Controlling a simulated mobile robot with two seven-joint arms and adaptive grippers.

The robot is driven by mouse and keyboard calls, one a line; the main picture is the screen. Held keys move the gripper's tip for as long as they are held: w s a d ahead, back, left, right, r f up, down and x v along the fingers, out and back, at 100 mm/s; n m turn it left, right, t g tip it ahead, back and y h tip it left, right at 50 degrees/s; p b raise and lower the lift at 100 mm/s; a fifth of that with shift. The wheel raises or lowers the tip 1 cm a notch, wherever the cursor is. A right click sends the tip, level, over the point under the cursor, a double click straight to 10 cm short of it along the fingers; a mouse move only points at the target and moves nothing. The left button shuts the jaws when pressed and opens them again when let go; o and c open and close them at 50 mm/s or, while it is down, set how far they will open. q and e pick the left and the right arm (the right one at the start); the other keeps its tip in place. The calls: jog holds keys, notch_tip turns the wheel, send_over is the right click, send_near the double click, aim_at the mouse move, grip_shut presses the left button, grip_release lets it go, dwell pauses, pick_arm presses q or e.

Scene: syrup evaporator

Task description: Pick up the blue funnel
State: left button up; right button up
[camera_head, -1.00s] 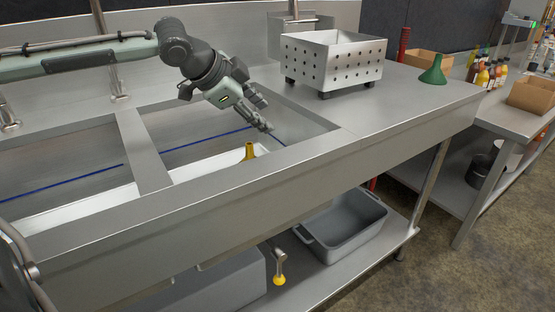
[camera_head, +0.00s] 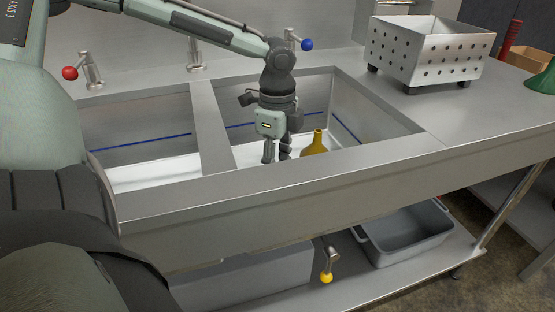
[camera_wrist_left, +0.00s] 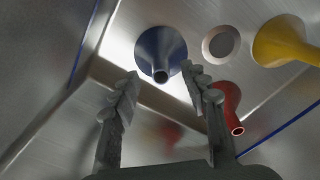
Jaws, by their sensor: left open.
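The blue funnel (camera_wrist_left: 165,45) lies in the left wrist view at upper centre, on the basin floor with its spout toward the camera. It is hidden in the head view. My left gripper (camera_head: 277,157) points down into the right-hand sink basin. In the left wrist view its open fingers (camera_wrist_left: 160,72) have the funnel showing beyond and between their tips, apart from it. A yellow funnel (camera_wrist_left: 283,42) is to the right; it also shows in the head view (camera_head: 314,143) just right of the gripper. A red funnel (camera_wrist_left: 229,103) is partly behind the right finger.
The sink divider (camera_head: 212,130) and front rim (camera_head: 290,172) border the basin. A round drain (camera_wrist_left: 221,45) lies beside the blue funnel. A perforated metal box (camera_head: 425,55) stands on the right counter, with a green funnel (camera_head: 543,80) at the right edge.

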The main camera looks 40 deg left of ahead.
pick_arm(q)
notch_tip(320, 180, down, 2)
jog(key=shift+f, duration=0.2)
pick_arm(e)
jog(key=shift+w+r, duration=0.1)
jog(key=shift+r, duration=0.2)
pick_arm(q)
grip_shut()
jog(key=shift+r, duration=0.1)
notch_tip(320, 180, up, 18)
jog(key=p, duration=0.2)
pick_arm(e)
jog(key=f, duration=0.1)
jog(key=s+f, duration=0.1)
jog(key=f, duration=0.3)
jog(key=shift+s, duration=0.25)
